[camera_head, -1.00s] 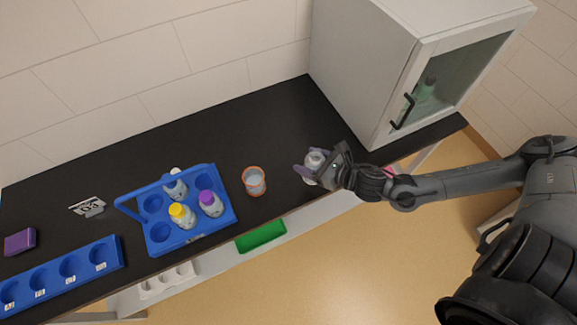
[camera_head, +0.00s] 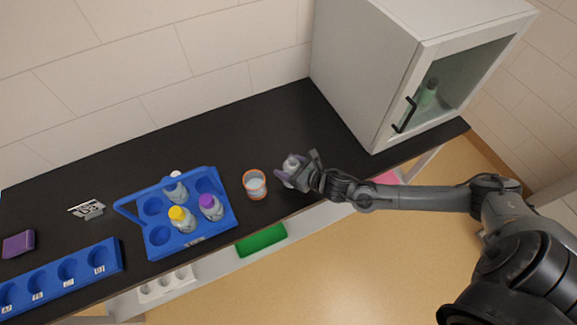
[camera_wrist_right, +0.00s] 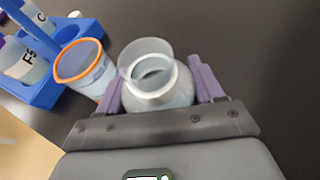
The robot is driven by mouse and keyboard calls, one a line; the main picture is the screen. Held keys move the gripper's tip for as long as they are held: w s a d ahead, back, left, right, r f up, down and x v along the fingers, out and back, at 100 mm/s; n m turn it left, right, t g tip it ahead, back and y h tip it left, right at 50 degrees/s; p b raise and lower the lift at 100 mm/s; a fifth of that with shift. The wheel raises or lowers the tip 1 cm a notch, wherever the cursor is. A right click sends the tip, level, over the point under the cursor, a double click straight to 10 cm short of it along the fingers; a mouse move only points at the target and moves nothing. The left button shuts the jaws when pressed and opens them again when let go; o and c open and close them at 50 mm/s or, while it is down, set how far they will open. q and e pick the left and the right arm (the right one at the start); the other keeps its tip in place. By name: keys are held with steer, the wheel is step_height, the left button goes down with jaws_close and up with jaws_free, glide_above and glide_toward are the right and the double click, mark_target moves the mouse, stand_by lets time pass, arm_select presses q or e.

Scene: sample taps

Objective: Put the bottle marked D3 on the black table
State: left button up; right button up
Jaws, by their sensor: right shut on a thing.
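My right gripper (camera_head: 292,171) is over the black table (camera_head: 270,125), just right of the orange-rimmed beaker. It is shut on a pale, clear bottle with a white neck (camera_head: 291,164). In the right wrist view the bottle (camera_wrist_right: 155,78) stands between the two purple fingers, and its open mouth faces the camera. No label on it can be read. I cannot tell whether its base touches the table. My left gripper is not in view.
The orange-rimmed beaker (camera_head: 255,184) is close to the held bottle. A blue carrier (camera_head: 160,245) holds several bottles, with yellow, purple and white caps. A blue rack (camera_head: 60,285) lies front left. A white cabinet (camera_head: 365,70) stands at the back right. The back middle table is clear.

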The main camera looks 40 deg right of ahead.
steer(key=shift+f, duration=0.1)
steer(key=o, duration=1.1)
steer(key=shift+c, duration=0.2)
steer(key=shift+o, duration=0.8)
